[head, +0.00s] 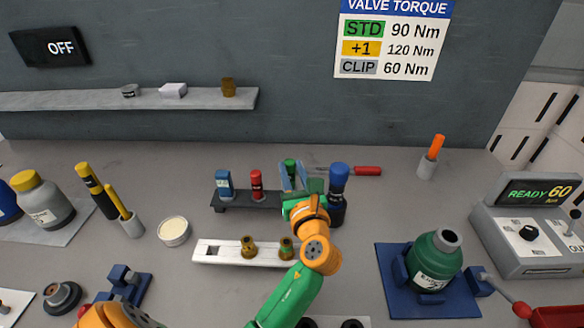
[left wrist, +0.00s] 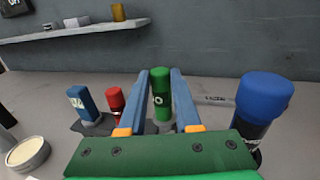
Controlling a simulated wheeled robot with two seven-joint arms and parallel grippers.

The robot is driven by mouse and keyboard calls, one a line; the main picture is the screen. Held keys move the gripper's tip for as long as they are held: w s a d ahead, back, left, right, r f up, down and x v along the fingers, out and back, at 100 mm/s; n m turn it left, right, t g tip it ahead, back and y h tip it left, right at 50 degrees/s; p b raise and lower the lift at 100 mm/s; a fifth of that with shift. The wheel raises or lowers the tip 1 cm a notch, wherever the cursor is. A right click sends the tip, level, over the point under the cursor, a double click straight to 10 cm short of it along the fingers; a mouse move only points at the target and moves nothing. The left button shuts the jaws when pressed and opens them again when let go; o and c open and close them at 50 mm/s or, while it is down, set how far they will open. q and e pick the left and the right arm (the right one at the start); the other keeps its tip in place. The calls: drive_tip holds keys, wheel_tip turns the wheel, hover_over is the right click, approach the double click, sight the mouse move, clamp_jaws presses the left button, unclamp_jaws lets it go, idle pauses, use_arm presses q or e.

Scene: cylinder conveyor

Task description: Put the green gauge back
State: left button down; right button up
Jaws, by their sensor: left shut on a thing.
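The green gauge (head: 290,164) is a short green cylinder with a light mark on its side. It stands upright between the blue fingers of my left gripper (head: 291,178), as the left wrist view also shows (left wrist: 162,96). My left gripper is shut on it. The dark gauge rack (head: 233,207) holds a blue gauge (head: 224,184) and a red gauge (head: 256,185) just left of it. The green gauge is at the rack's right end; its foot is largely hidden, so I cannot tell whether it is seated. My right gripper is not in view.
A dark bottle with a blue cap (head: 339,178) stands close right of my left gripper. A white block (head: 220,253) with brass fittings lies in front of the rack. A red-handled tool (head: 367,171) lies behind right. A green bottle (head: 434,262) sits on a blue mat at right.

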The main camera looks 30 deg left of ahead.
sight(291, 179)
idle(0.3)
use_arm(q)
drive_tip(key=shift+p, duration=0.35)
drive_tip(key=shift+f+b, duration=1.05)
drive_tip(key=shift+f, duration=0.75)
drive_tip(key=c, duration=0.5)
unclamp_jaws()
